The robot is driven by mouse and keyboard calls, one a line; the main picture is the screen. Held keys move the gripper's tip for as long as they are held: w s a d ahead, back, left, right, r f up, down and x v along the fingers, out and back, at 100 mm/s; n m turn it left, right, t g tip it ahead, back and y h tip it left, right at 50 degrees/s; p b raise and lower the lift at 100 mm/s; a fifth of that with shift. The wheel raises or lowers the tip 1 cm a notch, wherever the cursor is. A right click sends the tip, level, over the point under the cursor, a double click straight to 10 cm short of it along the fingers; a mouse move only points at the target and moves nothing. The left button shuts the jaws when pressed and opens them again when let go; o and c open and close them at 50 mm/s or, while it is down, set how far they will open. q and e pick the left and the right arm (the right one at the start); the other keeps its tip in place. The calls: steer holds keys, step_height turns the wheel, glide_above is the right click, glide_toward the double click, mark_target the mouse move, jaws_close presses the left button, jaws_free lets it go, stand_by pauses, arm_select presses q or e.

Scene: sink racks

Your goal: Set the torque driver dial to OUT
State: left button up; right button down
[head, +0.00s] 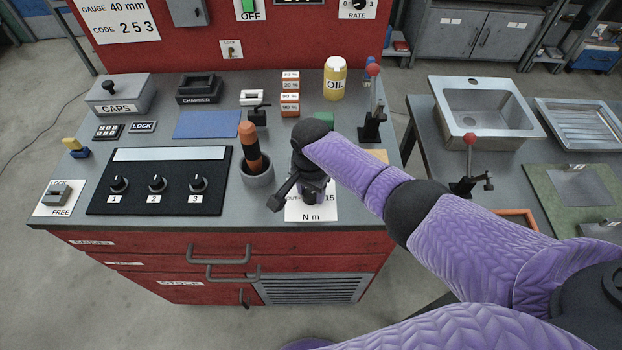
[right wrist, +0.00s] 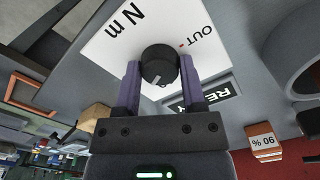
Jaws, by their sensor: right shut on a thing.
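The torque driver dial is a round black knob (right wrist: 159,64) on a white card (right wrist: 110,45) with "N m" and "OUT" printed on it. In the right wrist view a red dot (right wrist: 181,44) sits beside "OUT", right of the knob. A pale mark (right wrist: 154,80) on the knob faces down towards my gripper's palm, away from the "OUT" dot. My right gripper (right wrist: 159,82) is shut on the knob, one finger on each side. In the head view my right gripper (head: 312,188) covers the knob above the card (head: 312,213). My left gripper is not in view.
A dark cup (head: 257,180) holding an orange-handled tool stands just left of my right gripper. A black panel with three knobs (head: 158,208) lies further left. A red-knobbed lever (head: 373,105) and yellow oil can (head: 335,80) stand behind.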

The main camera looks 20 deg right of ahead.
steer(key=shift+n, duration=0.9)
steer(key=n, duration=0.2)
steer(key=shift+n+p, duration=0.4)
steer(key=n, duration=1)
steer(key=shift+n+p, duration=0.4)
steer(key=n, duration=0.4)
steer(key=shift+n, duration=0.3)
steer(key=n, duration=0.3)
steer(key=shift+n, duration=0.3)
steer(key=n, duration=0.4)
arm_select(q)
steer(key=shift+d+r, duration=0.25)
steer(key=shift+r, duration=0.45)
arm_select(e)
steer(key=shift+a+r+n, duration=0.1)
steer(key=shift+n, duration=1.5)
steer(key=shift+w, duration=0.1)
